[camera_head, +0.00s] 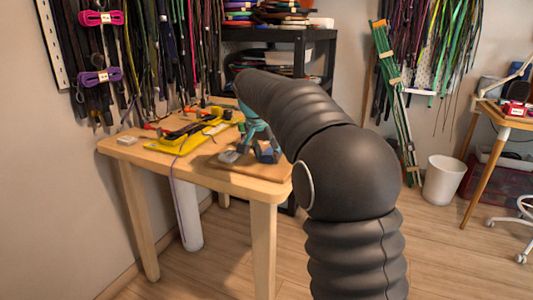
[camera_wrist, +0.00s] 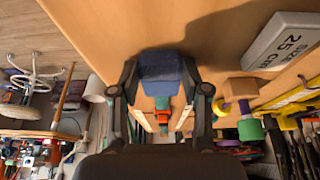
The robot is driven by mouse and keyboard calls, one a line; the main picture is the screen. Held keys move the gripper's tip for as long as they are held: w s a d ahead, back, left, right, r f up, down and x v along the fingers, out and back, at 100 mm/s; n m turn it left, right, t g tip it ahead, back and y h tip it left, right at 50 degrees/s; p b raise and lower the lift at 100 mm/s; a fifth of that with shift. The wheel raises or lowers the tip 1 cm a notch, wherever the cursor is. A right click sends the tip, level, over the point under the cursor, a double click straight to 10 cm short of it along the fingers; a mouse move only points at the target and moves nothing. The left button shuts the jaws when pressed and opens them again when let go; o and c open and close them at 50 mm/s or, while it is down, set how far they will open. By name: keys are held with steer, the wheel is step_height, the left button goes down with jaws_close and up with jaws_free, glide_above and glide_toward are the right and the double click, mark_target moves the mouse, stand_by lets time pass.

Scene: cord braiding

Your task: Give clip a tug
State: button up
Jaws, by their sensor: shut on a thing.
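A blue block-like piece, which I take to be the clip (camera_wrist: 160,68), lies between the fingertips of my gripper (camera_wrist: 158,82) in the wrist view. My gripper is shut on it, with one dark finger on each side. A small teal and orange part shows just below it between the fingers. In the head view the blue piece (camera_head: 268,152) is at the near right of the table, over a brown board (camera_head: 250,172). My arm hides part of this area, so the exact finger contact is unclear there.
The wooden table (camera_head: 236,186) also holds a yellow tool rack (camera_head: 188,141) and a small pale block (camera_head: 127,140). A thin purple cord (camera_head: 174,182) hangs over the front edge.

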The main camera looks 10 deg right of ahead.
steer(key=o, duration=0.5)
steer(key=c, duration=0.7)
stand_by(0.3)
steer(key=o, duration=1.7)
